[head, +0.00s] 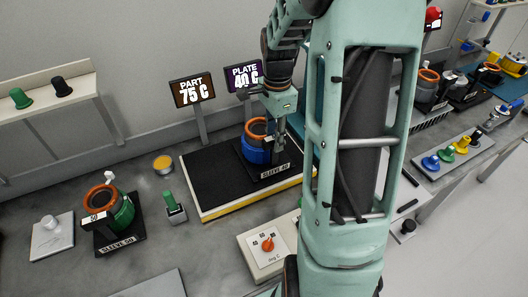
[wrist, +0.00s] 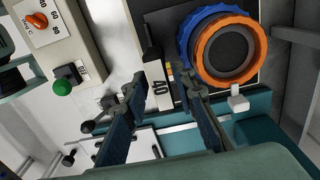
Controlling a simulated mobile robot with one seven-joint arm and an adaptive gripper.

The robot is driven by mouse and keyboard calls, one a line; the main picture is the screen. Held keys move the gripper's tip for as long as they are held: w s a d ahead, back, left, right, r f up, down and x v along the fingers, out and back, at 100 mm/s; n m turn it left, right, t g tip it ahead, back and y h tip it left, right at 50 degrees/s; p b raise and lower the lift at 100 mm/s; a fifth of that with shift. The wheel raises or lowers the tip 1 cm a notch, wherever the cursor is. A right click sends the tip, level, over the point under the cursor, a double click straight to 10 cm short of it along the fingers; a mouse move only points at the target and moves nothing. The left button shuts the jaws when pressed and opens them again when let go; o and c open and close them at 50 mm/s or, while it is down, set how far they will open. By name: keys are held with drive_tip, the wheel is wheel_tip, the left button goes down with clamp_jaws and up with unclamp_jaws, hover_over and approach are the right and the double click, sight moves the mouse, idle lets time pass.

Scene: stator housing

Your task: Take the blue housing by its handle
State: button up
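The blue housing (head: 257,155) stands on a black base marked SLEEVE 40 on the dark plate, with an orange ring at its top. In the wrist view the blue housing (wrist: 185,38) shows at upper right, with the orange ring (wrist: 257,45). A small white block (wrist: 238,98) sticks out beside the ring; I cannot tell if it is the handle. My gripper (wrist: 155,82) is open, its fingers either side of a white tag marked 40 (wrist: 159,88), with gaps showing. In the head view my gripper (head: 281,125) is beside the housing, partly hiding its right side.
A green housing (head: 124,213) on a SLEEVE 50 base stands at left. A control box with an orange dial (head: 267,243) is in front of the plate (head: 215,185). Signs reading PART 75 C (head: 193,91) and PLATE 40 C (head: 243,76) stand behind.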

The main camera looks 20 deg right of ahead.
clamp_jaws()
drive_tip(key=shift+w+r, duration=0.1)
drive_tip(key=shift+w, duration=0.05)
idle(0.4)
